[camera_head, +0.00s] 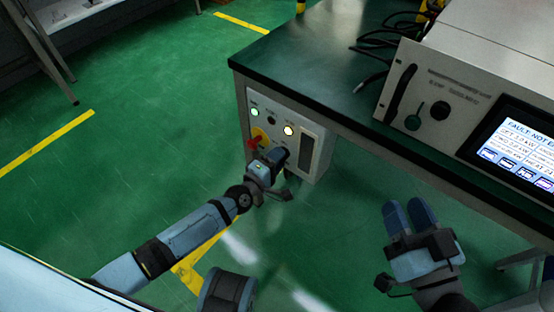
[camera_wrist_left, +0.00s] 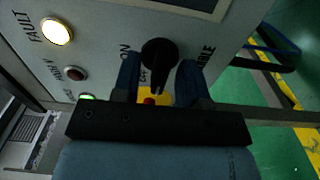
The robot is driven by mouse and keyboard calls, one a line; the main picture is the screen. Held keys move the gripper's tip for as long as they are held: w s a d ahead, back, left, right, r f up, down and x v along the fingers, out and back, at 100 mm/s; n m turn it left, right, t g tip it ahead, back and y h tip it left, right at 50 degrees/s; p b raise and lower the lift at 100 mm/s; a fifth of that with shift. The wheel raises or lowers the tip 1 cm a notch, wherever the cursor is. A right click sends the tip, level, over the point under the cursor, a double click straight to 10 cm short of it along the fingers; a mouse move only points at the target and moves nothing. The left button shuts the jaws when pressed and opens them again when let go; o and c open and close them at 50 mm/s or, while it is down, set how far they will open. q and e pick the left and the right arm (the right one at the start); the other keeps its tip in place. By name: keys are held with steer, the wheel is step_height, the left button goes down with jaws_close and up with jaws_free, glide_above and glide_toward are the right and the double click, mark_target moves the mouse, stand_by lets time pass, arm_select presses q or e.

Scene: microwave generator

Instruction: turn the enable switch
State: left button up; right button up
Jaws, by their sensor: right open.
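The enable switch (camera_wrist_left: 158,52) is a black rotary knob on a grey panel, with ON, OFF and ENABLE lettering around it. In the left wrist view its handle points downward, towards the gripper's palm. My left gripper (camera_head: 276,157) is at the control box (camera_head: 318,133) under the table. Its two blue fingers stand on either side of the knob, with gaps showing, so it looks open around it. In the head view the gripper hides the knob. My right gripper (camera_head: 409,214) is open and empty, low in front of the table, away from the box.
A red knob on a yellow plate (camera_head: 256,138) sits just left of my left gripper. The box carries a lit green lamp (camera_head: 254,112) and a lit fault lamp (camera_head: 289,130). The generator (camera_head: 440,95) with a screen stands on the table (camera_head: 300,60).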

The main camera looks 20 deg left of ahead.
arm_select(q)
jaws_close()
arm_select(e)
steer(key=shift+r, duration=0.1)
arm_select(q)
steer(key=m+p, duration=0.3)
steer(key=m, duration=0.1)
steer(key=shift+r+m, duration=0.15)
steer(key=shift+m, duration=0.15)
arm_select(e)
step_height(320, 180, up, 4)
steer(key=t, duration=0.2)
arm_select(q)
steer(key=shift+m+p, duration=0.4)
steer(key=shift+p, duration=0.1)
steer(key=m+p, duration=0.4)
steer(key=m, duration=0.3)
steer(key=shift+m+p, duration=0.75)
steer(key=shift+m, duration=0.75)
arm_select(e)
steer(key=s+d+f+g+h, duration=0.1)
steer(key=d+f+g+h, duration=0.3)
steer(key=f, duration=0.6)
steer(key=shift+s+d+f+m+g, duration=0.4)
steer(key=shift+d+g, duration=0.1)
steer(key=shift+g, duration=0.4)
steer(key=shift+s+f, duration=0.1)
steer(key=shift+f, duration=0.1)
